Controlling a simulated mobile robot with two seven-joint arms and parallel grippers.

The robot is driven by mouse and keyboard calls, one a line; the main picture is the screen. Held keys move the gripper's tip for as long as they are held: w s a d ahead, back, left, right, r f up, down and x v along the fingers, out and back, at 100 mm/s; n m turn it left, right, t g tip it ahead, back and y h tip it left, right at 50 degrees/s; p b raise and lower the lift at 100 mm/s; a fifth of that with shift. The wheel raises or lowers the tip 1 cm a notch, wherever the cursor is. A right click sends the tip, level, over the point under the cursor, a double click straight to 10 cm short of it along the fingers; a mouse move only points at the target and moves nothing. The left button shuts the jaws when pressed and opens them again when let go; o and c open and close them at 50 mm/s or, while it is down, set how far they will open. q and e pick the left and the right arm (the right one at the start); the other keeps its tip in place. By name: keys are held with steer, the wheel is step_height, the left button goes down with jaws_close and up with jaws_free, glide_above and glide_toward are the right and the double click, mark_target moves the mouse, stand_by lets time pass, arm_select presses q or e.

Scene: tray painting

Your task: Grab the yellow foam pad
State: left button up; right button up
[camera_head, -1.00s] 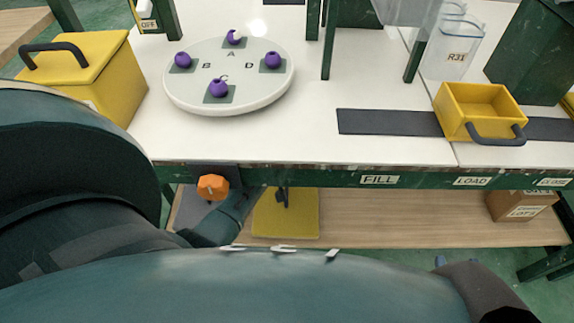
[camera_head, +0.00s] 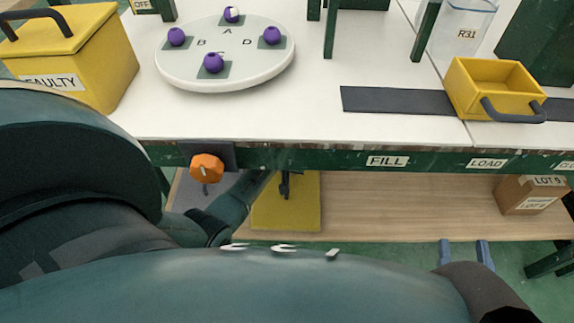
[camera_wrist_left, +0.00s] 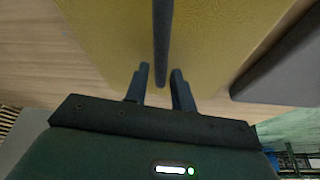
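The yellow foam pad (camera_head: 302,212) lies on the wooden lower shelf under the counter's front edge. A dark upright bar, apparently its handle, stands out from it. In the left wrist view the pad (camera_wrist_left: 205,45) fills the upper middle, with the dark bar (camera_wrist_left: 162,40) running down it. My left gripper (camera_wrist_left: 160,74) is open, its fingertips close to the bar's near end, one on each side in the picture; I cannot tell whether they touch. My right gripper (camera_head: 465,246) is open and empty in front of the shelf.
The green counter edge (camera_head: 330,158) with an orange knob (camera_head: 206,167) overhangs the shelf (camera_head: 400,205). A grey slab (camera_wrist_left: 280,65) lies beside the pad. A cardboard box (camera_head: 515,198) stands at the shelf's right. A yellow bin (camera_head: 465,105) and round white turntable (camera_head: 165,70) are above.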

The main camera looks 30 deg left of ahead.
arm_select(q)
jaws_close()
steer(key=shift+r, duration=0.15)
